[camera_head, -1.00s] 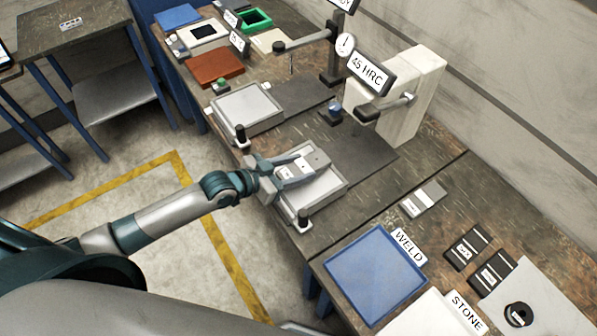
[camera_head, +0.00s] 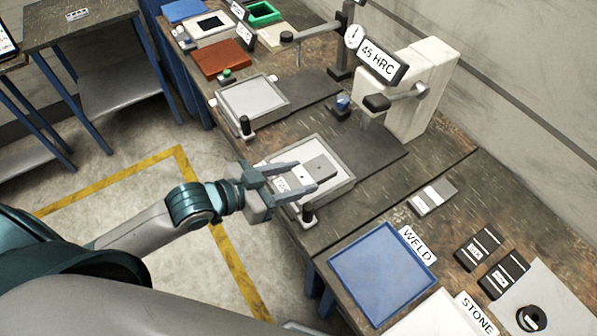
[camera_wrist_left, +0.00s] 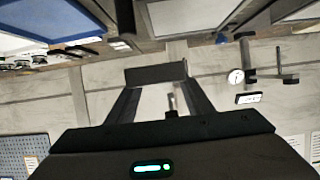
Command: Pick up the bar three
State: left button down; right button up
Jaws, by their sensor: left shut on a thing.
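My left gripper (camera_head: 306,176) is shut on a bar (camera_head: 321,167) with a grey end and a paler labelled part. The bar is over the pale tray (camera_head: 345,181) at the front edge of the bench. Its label is too small to read. In the left wrist view, the bar (camera_wrist_left: 156,75) shows as a dark block between the fingertips. Another grey bar with a pale band (camera_head: 433,197) lies on the bench to the right. Two dark bars lie further right, one (camera_head: 477,249) behind the other (camera_head: 504,275). My right gripper is out of view.
A hardness tester (camera_head: 415,95) marked 45 HRC stands behind the tray. A dark knob (camera_head: 307,212) stands at the tray's front. A blue mat (camera_head: 382,273) by the WELD sign (camera_head: 418,243) lies to the right. A second pale tray (camera_head: 255,103) is to the left.

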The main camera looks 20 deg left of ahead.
pick_arm(q)
jog(key=shift+s+r, duration=0.35)
jog(key=shift+r, duration=0.1)
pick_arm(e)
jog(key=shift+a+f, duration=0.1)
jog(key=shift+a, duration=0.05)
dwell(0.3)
